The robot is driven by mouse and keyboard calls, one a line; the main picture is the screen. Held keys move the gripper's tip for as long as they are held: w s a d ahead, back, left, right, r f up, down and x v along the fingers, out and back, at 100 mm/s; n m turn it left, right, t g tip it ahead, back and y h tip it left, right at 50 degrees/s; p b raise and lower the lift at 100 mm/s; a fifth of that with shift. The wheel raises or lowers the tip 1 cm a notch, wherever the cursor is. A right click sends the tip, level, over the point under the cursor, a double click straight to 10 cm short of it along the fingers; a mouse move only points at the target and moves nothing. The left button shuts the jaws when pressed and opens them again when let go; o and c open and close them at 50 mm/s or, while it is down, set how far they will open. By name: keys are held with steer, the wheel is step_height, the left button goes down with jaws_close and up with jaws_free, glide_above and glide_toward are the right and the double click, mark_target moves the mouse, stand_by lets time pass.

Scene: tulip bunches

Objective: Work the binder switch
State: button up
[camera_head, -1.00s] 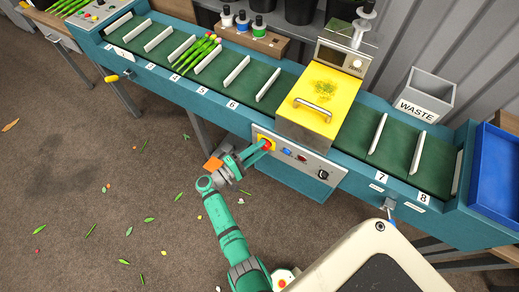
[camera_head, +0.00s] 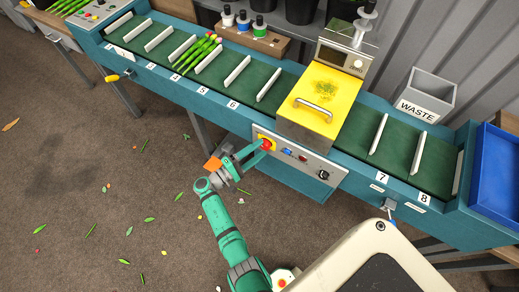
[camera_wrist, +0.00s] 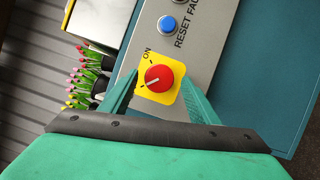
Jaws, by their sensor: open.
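The binder switch is a red rotary knob on a yellow plate (camera_wrist: 159,78), on the grey control panel (camera_head: 312,165) below the yellow binder cover (camera_head: 318,105). In the wrist view the knob's white line points at a slant, and an "ON" mark shows at the plate's upper left. My gripper (camera_head: 259,150) is open in front of the panel. In the wrist view its two green fingers (camera_wrist: 160,95) stand on either side of the yellow plate, with the red knob between them. I cannot tell whether they touch it.
A blue button (camera_wrist: 166,23) labelled "RESET FAULT" in part sits beside the switch. The green conveyor (camera_head: 200,80) with white dividers carries a tulip bunch (camera_head: 198,52). A grey waste bin (camera_head: 428,97) and blue crate (camera_head: 497,175) stand at right. Leaves litter the floor.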

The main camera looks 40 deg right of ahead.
steer(key=a, duration=0.9)
steer(key=shift+s+a+f, duration=0.15)
steer(key=shift+a+f, duration=0.2)
steer(key=shift+f, duration=0.05)
